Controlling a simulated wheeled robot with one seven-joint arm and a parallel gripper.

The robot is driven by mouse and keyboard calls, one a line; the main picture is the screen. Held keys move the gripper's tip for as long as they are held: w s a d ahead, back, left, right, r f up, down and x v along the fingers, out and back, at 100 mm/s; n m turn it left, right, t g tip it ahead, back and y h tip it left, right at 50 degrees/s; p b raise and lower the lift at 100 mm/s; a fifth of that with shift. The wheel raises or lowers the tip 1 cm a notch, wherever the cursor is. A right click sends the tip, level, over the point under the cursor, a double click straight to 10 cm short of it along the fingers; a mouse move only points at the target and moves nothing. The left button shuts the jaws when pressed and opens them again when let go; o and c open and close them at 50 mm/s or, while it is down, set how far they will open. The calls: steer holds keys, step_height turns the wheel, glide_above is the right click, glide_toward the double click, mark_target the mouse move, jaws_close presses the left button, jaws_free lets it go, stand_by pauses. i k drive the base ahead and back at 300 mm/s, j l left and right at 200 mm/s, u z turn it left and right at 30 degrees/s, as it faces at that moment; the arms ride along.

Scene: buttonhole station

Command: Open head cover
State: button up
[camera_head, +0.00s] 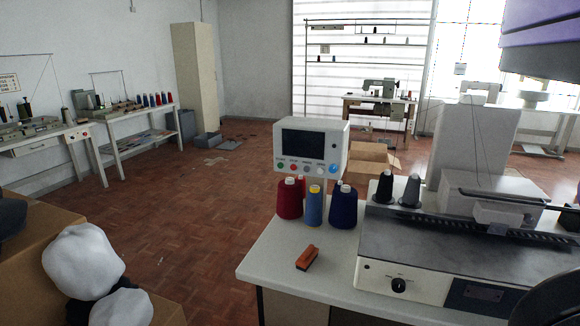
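A buttonhole machine stands on the white table (290,262) at the right. Its grey bed (425,250) has a black dial on the front. Above the bed sits a low, pale, box-shaped head (492,192), with a taller pale block (472,140) behind it. I cannot tell which panel is the head cover, or whether it is open. A dark rounded shape covers the lower right corner of the machine. My gripper is not recognisable in this view.
Red, blue and navy thread cones (314,207) stand beside a control box (311,145) with coloured buttons. An orange-brown block (307,258) lies near the table's front edge. White rounded shapes (84,262) fill the lower left. The parquet floor (190,215) is mostly clear at mid-left.

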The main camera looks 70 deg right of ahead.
mark_target(514, 187)
steer(key=z, duration=0.45)
steer(key=k+z, duration=0.15)
steer(key=z, duration=0.35)
steer(key=k+z, duration=0.1)
steer(key=z, duration=0.85)
steer(key=k+l+z, duration=0.1)
steer(key=z, duration=0.35)
